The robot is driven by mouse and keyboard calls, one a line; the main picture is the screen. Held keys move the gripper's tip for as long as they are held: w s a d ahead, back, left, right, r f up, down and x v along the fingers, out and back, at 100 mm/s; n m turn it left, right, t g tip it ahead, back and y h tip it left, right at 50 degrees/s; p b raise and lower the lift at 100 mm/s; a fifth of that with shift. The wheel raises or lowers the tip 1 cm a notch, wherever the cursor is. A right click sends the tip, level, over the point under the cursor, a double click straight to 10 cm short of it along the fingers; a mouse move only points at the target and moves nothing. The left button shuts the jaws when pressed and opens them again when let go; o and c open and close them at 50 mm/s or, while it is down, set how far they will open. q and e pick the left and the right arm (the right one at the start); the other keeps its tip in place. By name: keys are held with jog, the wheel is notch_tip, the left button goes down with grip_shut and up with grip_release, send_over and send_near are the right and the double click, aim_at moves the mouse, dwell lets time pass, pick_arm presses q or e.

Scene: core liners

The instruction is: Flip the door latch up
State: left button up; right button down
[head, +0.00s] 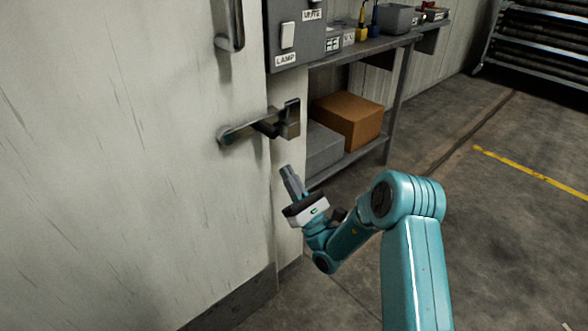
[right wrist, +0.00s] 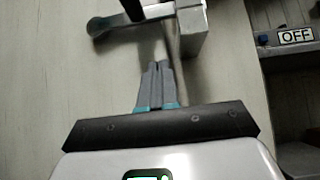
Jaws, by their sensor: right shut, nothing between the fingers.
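The door latch (head: 250,130) is a dark metal bar on the pale door (head: 130,150), lying roughly level, with a rounded knob at its left end. Its right end sits in a metal keeper (head: 291,118) on the door frame. In the right wrist view the latch bar (right wrist: 130,20) and the keeper (right wrist: 192,30) show at the top. My right gripper (head: 287,170) is shut and empty, below the keeper and pointing up. In the right wrist view its fingertips (right wrist: 157,66) are together below the latch. I see no contact. My left gripper is out of view.
A vertical door handle (head: 236,25) is above the latch. A grey panel with a LAMP switch (head: 287,35) is above the keeper. The floor at right is open.

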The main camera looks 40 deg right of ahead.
aim_at(270, 127)
jog(key=w+r+p, duration=0.4)
jog(key=r+p, duration=0.1)
jog(key=r, duration=0.3)
jog(key=shift+w+a, duration=0.15)
jog(key=shift+a, duration=0.05)
jog(key=shift+d+r+n+y, duration=0.15)
jog(key=shift+r+n+y, duration=0.05)
jog(key=shift+n+y, duration=0.1)
jog(key=shift+r+n+y, duration=0.2)
jog(key=shift+n+y, duration=0.4)
jog(key=shift+y, duration=0.1)
